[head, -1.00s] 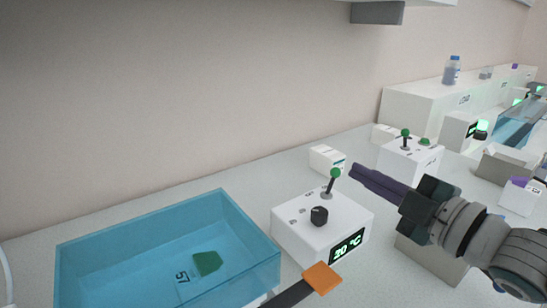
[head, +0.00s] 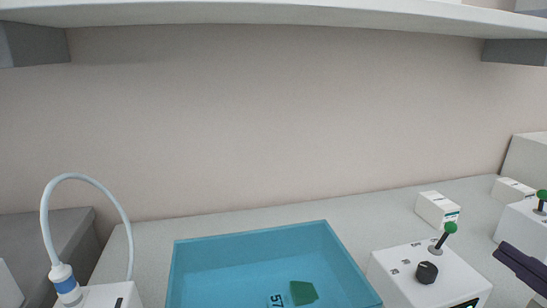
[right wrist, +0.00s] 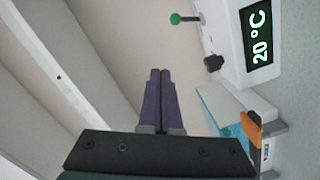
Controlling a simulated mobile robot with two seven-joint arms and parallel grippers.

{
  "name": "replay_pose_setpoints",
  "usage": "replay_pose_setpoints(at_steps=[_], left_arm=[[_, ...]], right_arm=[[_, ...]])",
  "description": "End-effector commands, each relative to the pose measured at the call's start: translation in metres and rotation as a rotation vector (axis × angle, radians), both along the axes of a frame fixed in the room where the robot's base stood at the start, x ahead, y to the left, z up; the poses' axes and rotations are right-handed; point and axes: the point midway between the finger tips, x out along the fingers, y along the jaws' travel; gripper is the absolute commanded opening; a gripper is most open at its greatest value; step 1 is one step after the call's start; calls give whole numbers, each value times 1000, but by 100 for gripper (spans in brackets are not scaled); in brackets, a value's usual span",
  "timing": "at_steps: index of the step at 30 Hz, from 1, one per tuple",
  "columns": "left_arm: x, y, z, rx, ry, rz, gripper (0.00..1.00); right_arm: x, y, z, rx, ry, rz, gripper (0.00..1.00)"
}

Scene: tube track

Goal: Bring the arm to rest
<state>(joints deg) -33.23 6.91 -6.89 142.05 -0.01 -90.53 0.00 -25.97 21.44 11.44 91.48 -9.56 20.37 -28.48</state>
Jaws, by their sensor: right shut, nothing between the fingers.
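My right gripper (head: 522,264) shows at the right edge of the head view, its dark purple fingers pointing left beside the white control box. In the right wrist view the two purple fingers (right wrist: 159,98) lie together with nothing between them. The white control box (head: 402,276) has a black knob and a green-tipped lever; in the right wrist view its display (right wrist: 260,36) reads 20 °C. The gripper appears apart from the box. My left gripper is not in view.
A blue open bath (head: 200,262) with a green piece (head: 303,293) inside stands at the bottom middle. A curved white hose (head: 85,178) rises at left. A small white box (head: 437,209) sits behind the control box. A shelf (head: 270,14) hangs overhead.

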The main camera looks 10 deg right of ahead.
Motion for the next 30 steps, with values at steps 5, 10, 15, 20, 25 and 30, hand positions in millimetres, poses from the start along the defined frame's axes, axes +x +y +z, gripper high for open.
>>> replay_pose_setpoints(at_steps=[5, 10, 15, 20, 25, 30], left_arm=[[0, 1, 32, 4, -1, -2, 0], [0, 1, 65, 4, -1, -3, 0], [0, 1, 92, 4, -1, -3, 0], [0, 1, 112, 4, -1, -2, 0], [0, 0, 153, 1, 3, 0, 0], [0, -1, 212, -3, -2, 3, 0]], right_arm=[[0, 21, 10, 173, 187, -109, 0], [-26, 60, 16, 417, 479, -267, 0], [-75, 103, 31, 609, 766, -410, 0], [-125, 137, 55, 722, 992, -516, 0], [-160, 155, 105, 769, 1135, -585, 0], [-160, 154, 162, 765, 1134, -585, 0]])
